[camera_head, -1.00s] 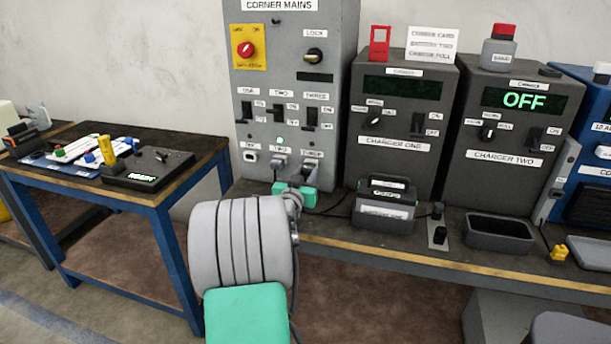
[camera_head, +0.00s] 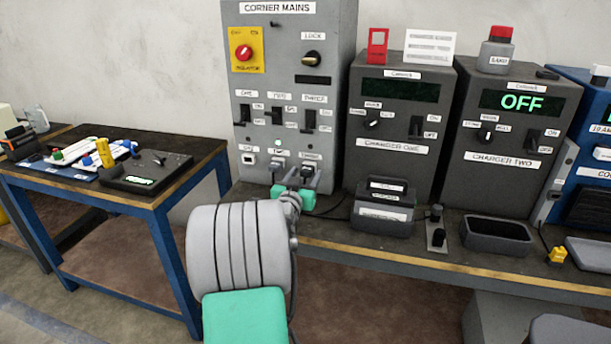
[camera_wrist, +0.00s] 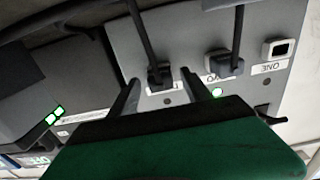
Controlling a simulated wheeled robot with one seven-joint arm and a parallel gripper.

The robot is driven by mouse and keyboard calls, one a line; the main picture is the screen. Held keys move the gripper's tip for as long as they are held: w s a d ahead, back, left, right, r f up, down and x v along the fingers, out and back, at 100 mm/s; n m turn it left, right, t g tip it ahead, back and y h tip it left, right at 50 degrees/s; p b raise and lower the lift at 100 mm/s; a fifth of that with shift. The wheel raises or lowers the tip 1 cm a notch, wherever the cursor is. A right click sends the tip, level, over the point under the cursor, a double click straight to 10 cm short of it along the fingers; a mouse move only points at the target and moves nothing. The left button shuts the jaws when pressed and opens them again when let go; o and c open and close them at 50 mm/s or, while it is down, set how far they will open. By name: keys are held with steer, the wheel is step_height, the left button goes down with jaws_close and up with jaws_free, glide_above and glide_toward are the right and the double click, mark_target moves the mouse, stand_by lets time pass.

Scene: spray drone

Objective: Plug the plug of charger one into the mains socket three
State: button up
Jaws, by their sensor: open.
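The corner mains panel (camera_head: 292,98) has a row of sockets along its bottom. In the wrist view, turned over, socket one (camera_wrist: 278,48) is empty. A dark plug with a cord (camera_wrist: 224,65) sits at socket two. Another dark plug with a cord (camera_wrist: 160,77) sits at the third position, socket three, which it hides. My gripper (camera_wrist: 160,80) is open, one finger on each side of this plug; I cannot tell whether they touch it. In the head view my gripper (camera_head: 297,176) is at the panel's foot. Charger one (camera_head: 398,125) has a dark display.
Charger two (camera_head: 510,130) reads OFF. A small dark box (camera_head: 384,208) stands in front of charger one, with a grey tray (camera_head: 497,250) to its right. A blue-legged table (camera_head: 157,207) stands at the left. A green light (camera_wrist: 217,92) glows by socket two.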

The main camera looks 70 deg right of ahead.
steer(key=a, duration=0.4)
steer(key=s+a, duration=0.1)
steer(key=a, duration=0.2)
stand_by(0.3)
